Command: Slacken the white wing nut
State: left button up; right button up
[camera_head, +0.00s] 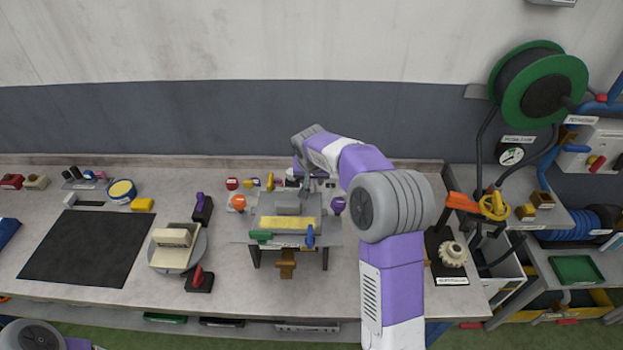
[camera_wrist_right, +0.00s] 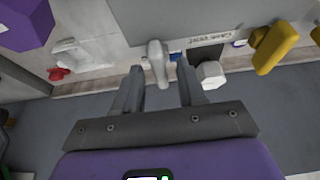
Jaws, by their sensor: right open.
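The white wing nut (camera_wrist_right: 158,62) appears to be the pale, narrow piece standing out from the grey panel (camera_wrist_right: 205,18) in the right wrist view. My right gripper (camera_wrist_right: 160,80) is open, with one finger on each side of this piece. I cannot tell whether either finger touches it. In the head view my right gripper (camera_head: 308,176) is behind the grey stand (camera_head: 331,233), small and partly hidden by my own arm. The wing nut cannot be made out clearly there. My left gripper is out of view; only part of my left arm shows at the bottom left.
A white knob (camera_wrist_right: 210,73) and a yellow handle (camera_wrist_right: 274,48) lie right of the fingers in the wrist view. Orange (camera_head: 238,203) and purple (camera_head: 338,205) knobs flank the stand. A black mat (camera_head: 88,247) lies left; a pale gear (camera_head: 453,253) stands right.

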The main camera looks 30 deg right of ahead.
jog(key=shift+f, duration=0.2)
grip_shut()
